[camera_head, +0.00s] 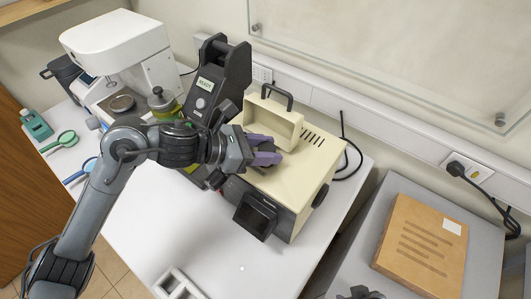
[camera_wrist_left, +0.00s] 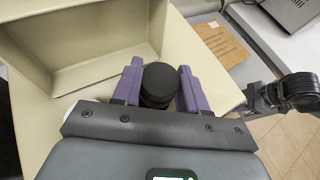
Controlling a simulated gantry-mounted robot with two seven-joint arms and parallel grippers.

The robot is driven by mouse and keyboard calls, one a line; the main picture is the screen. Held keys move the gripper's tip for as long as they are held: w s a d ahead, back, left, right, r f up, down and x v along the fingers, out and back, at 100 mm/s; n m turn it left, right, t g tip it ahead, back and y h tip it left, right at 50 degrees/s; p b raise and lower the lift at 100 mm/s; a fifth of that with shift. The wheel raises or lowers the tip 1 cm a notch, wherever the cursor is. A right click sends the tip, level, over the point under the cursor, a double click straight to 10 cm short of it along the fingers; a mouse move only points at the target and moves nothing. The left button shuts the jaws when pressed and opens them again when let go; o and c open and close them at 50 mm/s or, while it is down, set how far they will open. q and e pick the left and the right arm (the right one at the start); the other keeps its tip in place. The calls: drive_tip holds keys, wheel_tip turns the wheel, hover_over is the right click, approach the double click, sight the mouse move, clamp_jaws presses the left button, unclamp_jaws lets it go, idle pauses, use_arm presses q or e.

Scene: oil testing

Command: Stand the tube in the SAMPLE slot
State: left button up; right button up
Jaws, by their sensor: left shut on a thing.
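My left gripper (camera_head: 268,148) is over the top of the cream instrument (camera_head: 308,170), beside the raised open-fronted cream housing (camera_head: 275,122). In the left wrist view its purple fingers (camera_wrist_left: 160,88) are shut on a round black cap (camera_wrist_left: 160,80), which looks like the top of the tube. The tube's body is hidden below the cap, and the head view does not show the tube clearly. No SAMPLE label can be read. Part of my right gripper (camera_head: 360,293) shows at the bottom edge of the head view; its jaws are not clear.
A dark display (camera_head: 256,216) juts from the instrument's front. A cardboard box (camera_head: 422,245) lies on the right table. The white table's front (camera_head: 225,255) is mostly clear.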

use_arm(q)
drive_tip(key=shift+f, duration=0.5)
use_arm(e)
drive_tip(key=shift+f, duration=0.25)
drive_tip(key=shift+r, duration=0.1)
drive_tip(key=shift+a, duration=0.1)
use_arm(q)
drive_tip(key=shift+f+b, duration=0.2)
drive_tip(key=shift+b, duration=0.1)
use_arm(e)
drive_tip(key=shift+f, duration=0.25)
use_arm(q)
drive_tip(key=o, duration=0.8)
